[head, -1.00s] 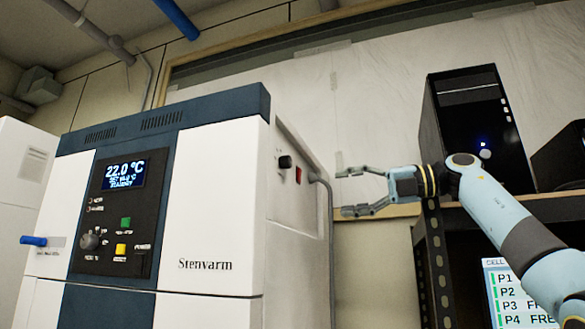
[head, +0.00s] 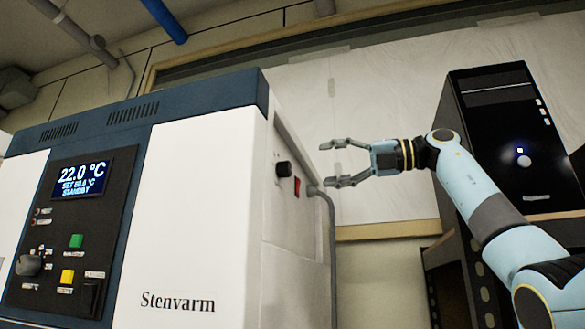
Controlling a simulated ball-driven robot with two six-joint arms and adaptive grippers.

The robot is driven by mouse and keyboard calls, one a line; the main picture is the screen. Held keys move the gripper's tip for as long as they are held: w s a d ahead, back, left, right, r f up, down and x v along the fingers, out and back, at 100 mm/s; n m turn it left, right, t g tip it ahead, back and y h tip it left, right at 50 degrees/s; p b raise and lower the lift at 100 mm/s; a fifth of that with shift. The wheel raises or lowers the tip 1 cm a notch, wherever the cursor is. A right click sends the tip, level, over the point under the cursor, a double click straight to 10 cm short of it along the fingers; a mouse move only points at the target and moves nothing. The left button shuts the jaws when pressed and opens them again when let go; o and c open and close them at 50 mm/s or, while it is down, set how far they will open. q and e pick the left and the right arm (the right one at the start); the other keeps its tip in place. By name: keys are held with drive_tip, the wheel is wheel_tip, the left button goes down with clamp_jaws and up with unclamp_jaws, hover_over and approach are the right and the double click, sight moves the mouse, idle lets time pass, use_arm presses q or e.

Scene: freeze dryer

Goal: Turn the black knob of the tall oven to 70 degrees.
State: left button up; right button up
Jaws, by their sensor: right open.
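The tall oven (head: 190,210), white with a dark blue top and marked Stenvarm, fills the left half of the head view. A dark round knob (head: 28,265) sits low on its black front panel, at the left edge of the view. A small black knob (head: 284,168) sticks out of its right side wall. The display (head: 82,179) reads 22.0 °C and STANDBY; the small set line is blurred. My right gripper (head: 328,164) is open and empty, fingers pointing left toward the side wall, apart from the side knob. My left gripper is not in view.
A red switch (head: 297,187) and a grey pipe (head: 330,240) are on the oven's right side, close to my right fingers. Green (head: 76,241) and yellow (head: 67,276) buttons are on the front panel. A black computer tower (head: 505,140) stands on a shelf at right.

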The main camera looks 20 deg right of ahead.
sight(290, 169)
drive_tip(key=p+x, duration=0.2)
drive_tip(key=x, duration=0.4)
drive_tip(key=shift+r, duration=0.15)
drive_tip(key=shift+p+x, duration=0.35)
drive_tip(key=shift+x, duration=0.8)
drive_tip(key=shift+w+a, duration=0.1)
drive_tip(key=shift+w, duration=0.05)
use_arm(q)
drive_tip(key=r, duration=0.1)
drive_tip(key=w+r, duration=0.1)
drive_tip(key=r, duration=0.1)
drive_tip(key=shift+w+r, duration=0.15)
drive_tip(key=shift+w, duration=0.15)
use_arm(e)
drive_tip(key=shift+f, duration=0.2)
drive_tip(key=shift+c, duration=1.3)
drive_tip(key=c, duration=0.9)
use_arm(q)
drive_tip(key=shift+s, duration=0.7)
